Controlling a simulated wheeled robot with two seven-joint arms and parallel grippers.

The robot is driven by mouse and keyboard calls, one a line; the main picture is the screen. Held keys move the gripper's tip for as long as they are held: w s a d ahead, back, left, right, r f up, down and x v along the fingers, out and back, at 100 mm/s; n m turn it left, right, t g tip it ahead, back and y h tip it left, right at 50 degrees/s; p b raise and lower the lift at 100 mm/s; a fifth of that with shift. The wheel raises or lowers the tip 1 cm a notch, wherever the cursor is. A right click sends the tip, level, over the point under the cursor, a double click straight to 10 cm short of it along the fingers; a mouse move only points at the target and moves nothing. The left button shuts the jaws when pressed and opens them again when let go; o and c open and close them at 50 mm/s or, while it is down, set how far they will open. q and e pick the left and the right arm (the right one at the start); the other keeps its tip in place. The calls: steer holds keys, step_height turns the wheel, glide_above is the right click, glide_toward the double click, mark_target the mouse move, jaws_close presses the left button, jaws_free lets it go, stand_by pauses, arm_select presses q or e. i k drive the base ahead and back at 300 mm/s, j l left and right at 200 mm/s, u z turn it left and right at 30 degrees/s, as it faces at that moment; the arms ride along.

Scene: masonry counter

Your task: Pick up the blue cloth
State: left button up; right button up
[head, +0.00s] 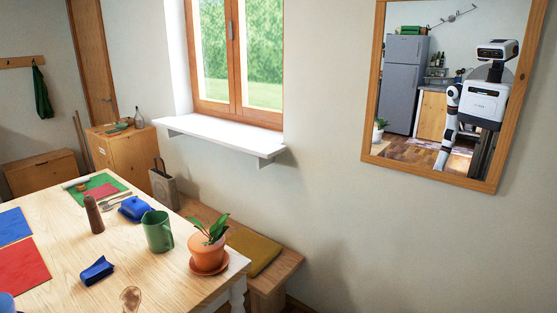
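A small crumpled dark blue cloth (97,270) lies on the wooden table (62,293), near the middle of the part in view. It is apart from the things around it. Neither of my grippers shows directly in the head view. My reflection (483,100) is in the wall mirror, with one white arm hanging down; its gripper is too small to read.
A green mug (158,231), a potted plant (208,248) and a brown shaker (93,214) stand around the cloth. A red mat (22,273) lies to the left. A bench (270,277) runs along the wall.

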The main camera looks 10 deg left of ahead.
mark_target(101, 269)
steer(key=j+u, duration=0.1)
steer(key=u, duration=1.4)
steer(key=i+u, duration=0.3)
steer(key=i+l+u, duration=0.1)
steer(key=i+u, duration=0.2)
steer(key=i, duration=0.15)
